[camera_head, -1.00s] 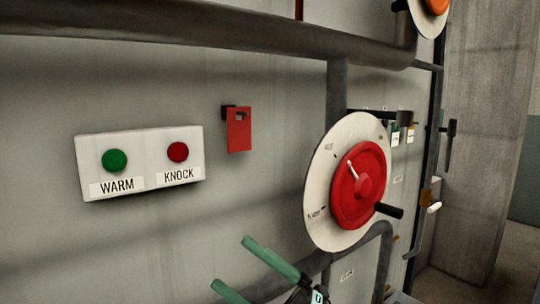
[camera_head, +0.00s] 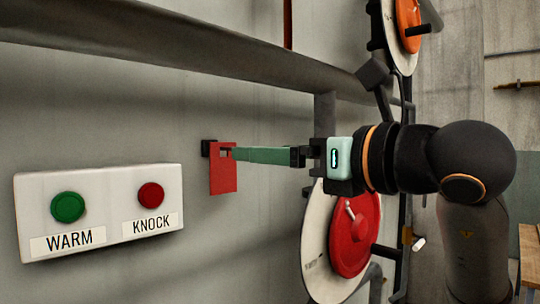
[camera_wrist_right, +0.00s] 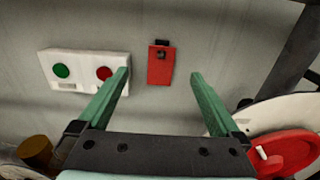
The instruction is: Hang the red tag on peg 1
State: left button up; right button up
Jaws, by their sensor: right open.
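The red tag (camera_head: 222,178) hangs on a dark holder (camera_head: 208,147) on the grey wall, right of the button panel. It also shows in the right wrist view (camera_wrist_right: 160,70), upright, with a small hole near its top. My right gripper (camera_head: 232,154) reaches in from the right, its green fingers pointing at the upper part of the tag. In the wrist view the fingers (camera_wrist_right: 161,74) are wide apart, with the tag between their tips in the picture. I cannot tell whether they touch it. My left gripper is not in view. I cannot make out peg 1.
A white panel (camera_head: 100,232) with a green WARM button (camera_head: 68,207) and a red KNOCK button (camera_head: 151,195) is at lower left. A red handwheel (camera_head: 352,240) lies below my right wrist. A thick pipe (camera_head: 180,52) runs above the tag. An orange wheel (camera_head: 408,22) is at upper right.

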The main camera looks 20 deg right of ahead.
aim_at(224, 147)
jog(key=p+x, duration=0.3)
jog(key=x, duration=0.9)
jog(key=shift+w+d+r, duration=0.15)
jog(key=shift+w, duration=0.05)
jog(key=c, duration=1.5)
dwell(0.5)
jog(key=shift+r, duration=0.2)
dwell(0.3)
jog(key=shift+s, duration=0.15)
jog(key=shift+b+v, duration=0.85)
jog(key=shift+v, duration=0.65)
